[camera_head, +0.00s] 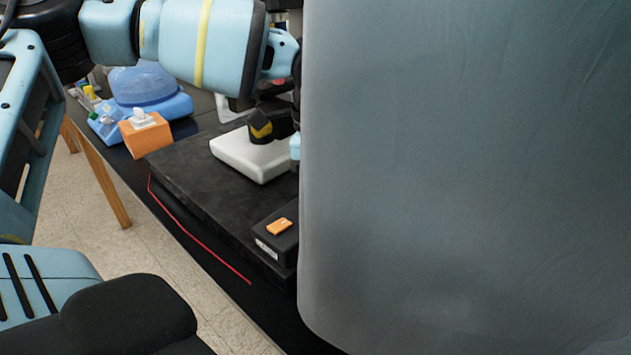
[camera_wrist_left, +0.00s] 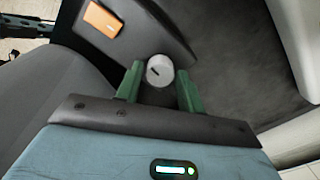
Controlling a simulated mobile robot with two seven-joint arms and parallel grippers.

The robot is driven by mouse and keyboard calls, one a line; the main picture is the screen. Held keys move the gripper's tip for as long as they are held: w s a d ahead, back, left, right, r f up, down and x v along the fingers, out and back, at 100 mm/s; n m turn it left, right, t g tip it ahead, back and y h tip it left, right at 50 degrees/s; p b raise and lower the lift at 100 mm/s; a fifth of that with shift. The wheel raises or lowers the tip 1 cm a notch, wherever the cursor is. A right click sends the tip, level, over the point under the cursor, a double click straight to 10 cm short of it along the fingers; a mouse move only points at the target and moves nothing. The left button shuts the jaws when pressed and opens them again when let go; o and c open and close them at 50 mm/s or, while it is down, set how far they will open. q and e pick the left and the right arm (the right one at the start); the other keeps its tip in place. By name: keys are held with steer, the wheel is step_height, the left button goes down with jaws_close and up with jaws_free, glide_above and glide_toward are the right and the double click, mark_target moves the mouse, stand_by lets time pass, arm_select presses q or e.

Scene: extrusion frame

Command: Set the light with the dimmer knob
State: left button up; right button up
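The dimmer knob (camera_wrist_left: 159,70) is a round pale cap with a dark mark, seen from above in the left wrist view. My left gripper (camera_wrist_left: 160,82) has its two green fingers on either side of the knob. They are spread, with a thin gap seeming to show on each side; contact is hard to judge. A dark box (camera_wrist_left: 147,24) with an orange rocker switch (camera_wrist_left: 102,20) is beside the knob. The box (camera_head: 284,243) and switch (camera_head: 278,226) also show in the head view, where a grey panel hides the knob and the left fingers. My right gripper is not in view.
The large grey panel (camera_head: 470,180) fills the head view's right half. A white block (camera_head: 252,153) lies on the black platform (camera_head: 190,180). An orange tissue box (camera_head: 146,134) and a blue container (camera_head: 145,85) stand at the back left.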

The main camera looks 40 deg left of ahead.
arm_select(q)
steer(key=c, duration=0.6)
steer(key=shift+n, duration=0.4)
steer(key=n, duration=0.4)
steer(key=shift+r+n+p, duration=0.1)
steer(key=shift+n+p, duration=0.2)
steer(key=shift+p, duration=0.05)
steer(key=n, duration=0.5)
steer(key=shift+n, duration=0.3)
steer(key=o, duration=1)
